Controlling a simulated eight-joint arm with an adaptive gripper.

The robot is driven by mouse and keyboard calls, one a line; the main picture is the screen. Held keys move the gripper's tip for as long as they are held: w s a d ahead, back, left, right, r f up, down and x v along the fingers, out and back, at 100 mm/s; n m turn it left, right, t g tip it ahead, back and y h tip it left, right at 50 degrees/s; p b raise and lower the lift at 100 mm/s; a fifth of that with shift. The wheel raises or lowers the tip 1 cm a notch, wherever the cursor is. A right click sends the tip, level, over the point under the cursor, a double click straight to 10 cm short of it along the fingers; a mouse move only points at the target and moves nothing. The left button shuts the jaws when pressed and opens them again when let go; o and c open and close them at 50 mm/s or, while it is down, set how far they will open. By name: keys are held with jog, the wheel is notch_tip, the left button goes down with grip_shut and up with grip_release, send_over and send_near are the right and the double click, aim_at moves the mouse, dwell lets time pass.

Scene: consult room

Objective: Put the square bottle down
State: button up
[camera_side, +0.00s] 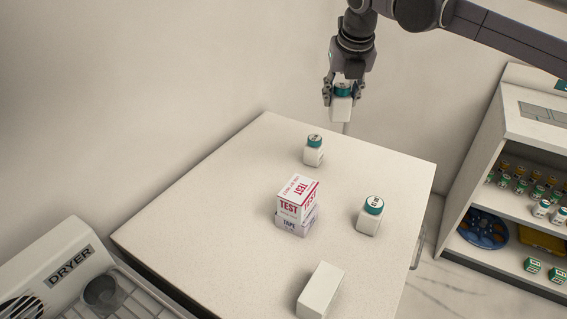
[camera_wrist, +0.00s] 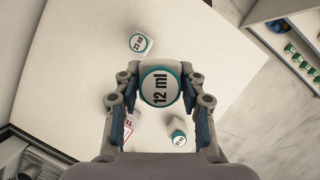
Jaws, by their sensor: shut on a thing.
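My gripper (camera_side: 343,90) is shut on a square white bottle (camera_side: 341,108) with a teal-rimmed cap. It holds the bottle upright in the air near the back edge of the table (camera_side: 180,235), clear of the surface. In the wrist view the held bottle's cap (camera_wrist: 161,86) reads "12 ml" between my two fingers. The cap hides most of the bottle's body there.
Two similar bottles stand on the table, one at the back (camera_side: 313,151) and one at the right (camera_side: 370,216). Stacked TEST and TAPE boxes (camera_side: 297,205) stand mid-table, a white block (camera_side: 320,290) in front. A dryer (camera_side: 50,265) is left, shelves (camera_side: 510,130) right.

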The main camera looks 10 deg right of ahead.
jog(key=s+a+n+y, duration=0.1)
jog(key=s+a+n, duration=0.3)
jog(key=s+a, duration=0.5)
jog(key=s+a+n+y, duration=0.25)
jog(key=s+a, duration=0.35)
jog(key=a, duration=0.7)
jog(key=shift+n+h, duration=0.35)
jog(key=shift+s+a+f, duration=0.6)
jog(key=shift+a+f, duration=1.2)
jog(key=shift+f, duration=0.85)
jog(key=shift+s+a+f, duration=0.55)
jog(key=shift+a+f, duration=1.25)
jog(key=shift+f, duration=0.9)
jog(key=shift+s+a+f, duration=0.6)
jog(key=shift+a+f, duration=1.2)
jog(key=shift+f, duration=0.85)
jog(key=shift+f, duration=0.15)
jog(key=o, duration=0.9)
